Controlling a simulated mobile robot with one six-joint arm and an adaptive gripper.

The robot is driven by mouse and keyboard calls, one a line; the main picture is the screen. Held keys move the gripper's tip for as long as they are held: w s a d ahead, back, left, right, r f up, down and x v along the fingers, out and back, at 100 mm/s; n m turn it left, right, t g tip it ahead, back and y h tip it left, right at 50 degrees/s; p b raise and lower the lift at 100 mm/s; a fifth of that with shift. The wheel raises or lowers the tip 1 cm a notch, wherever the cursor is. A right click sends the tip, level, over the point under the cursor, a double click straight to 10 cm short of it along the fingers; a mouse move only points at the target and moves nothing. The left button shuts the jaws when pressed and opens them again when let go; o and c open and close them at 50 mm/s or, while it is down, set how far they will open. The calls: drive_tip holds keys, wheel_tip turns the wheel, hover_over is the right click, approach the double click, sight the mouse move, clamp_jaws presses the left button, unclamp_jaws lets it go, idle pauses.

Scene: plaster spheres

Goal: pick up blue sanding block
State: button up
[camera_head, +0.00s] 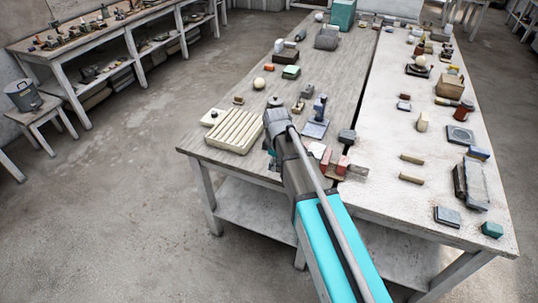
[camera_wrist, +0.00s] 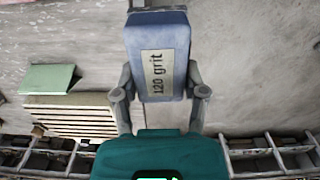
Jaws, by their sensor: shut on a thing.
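The blue sanding block (camera_wrist: 158,32) is upright in the middle of the wrist view, with a pale label reading "120 grit". My gripper (camera_wrist: 160,82) is shut on it, one finger on each side of its lower part. In the head view my arm reaches over the near end of the left, wooden table (camera_head: 232,140). My wrist hides most of the gripper and the block there.
A cream ribbed tray (camera_head: 233,131) is just left of my wrist; it also shows in the wrist view (camera_wrist: 70,121) beside a green piece (camera_wrist: 48,78). Red-ended blocks (camera_head: 343,164) lie close on the right. Many small items crowd the white table (camera_head: 385,205).

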drive_tip(key=shift+s+d+r, duration=0.15)
drive_tip(key=shift+s+r, duration=0.05)
drive_tip(key=shift+s, duration=0.15)
idle(0.3)
drive_tip(key=o, duration=0.6)
drive_tip(key=c, duration=0.7)
drive_tip(key=w+d+r+p, duration=0.1)
drive_tip(key=w+d, duration=0.3)
drive_tip(key=w+d+r+p, duration=0.1)
drive_tip(key=w+d, duration=0.3)
drive_tip(key=w, duration=0.1)
drive_tip(key=w+d+r+p, duration=0.1)
drive_tip(key=w+d, duration=0.3)
drive_tip(key=shift+w+d, duration=0.2)
drive_tip(key=shift+d, duration=0.2)
drive_tip(key=shift+w+d+r, duration=0.1)
drive_tip(key=shift+w+d, duration=0.15)
drive_tip(key=shift+d, duration=0.25)
